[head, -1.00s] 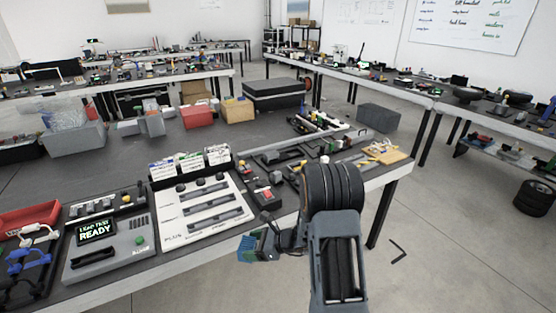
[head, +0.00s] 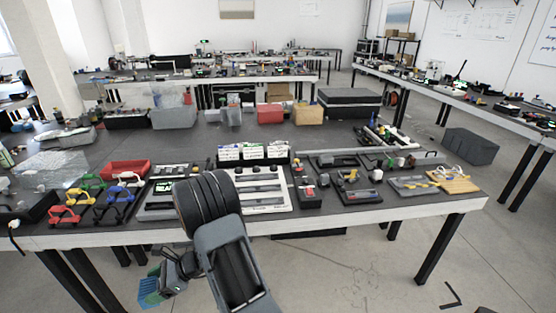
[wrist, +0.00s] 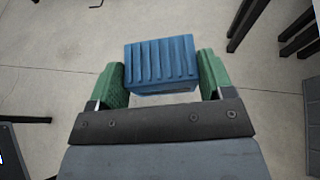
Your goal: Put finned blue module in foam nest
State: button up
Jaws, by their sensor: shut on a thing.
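The finned blue module (wrist: 161,61) is held between the green fingers of my gripper (wrist: 162,80) in the wrist view, its ribbed face toward the camera. In the head view the module (head: 148,293) is at the lower left, beside my arm. My gripper (head: 155,276) is there in front of the bench's front edge, over the floor. No foam nest can be told for certain; small dark trays, one of them a grey tray (head: 359,197), lie on the right part of the bench.
The dark bench (head: 330,215) spans the view. It bears a white slotted panel (head: 265,190), a red bin (head: 125,169), coloured looped clamps (head: 108,203) and a wooden board (head: 453,180). A black case (head: 349,103) stands at the back. Floor is open at the front right.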

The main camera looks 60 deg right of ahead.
aim_at(350, 162)
jog(key=u, duration=0.35)
jog(key=k, duration=1.25)
jog(key=z, duration=1.6)
jog(key=i, duration=0.3)
jog(key=z, duration=0.05)
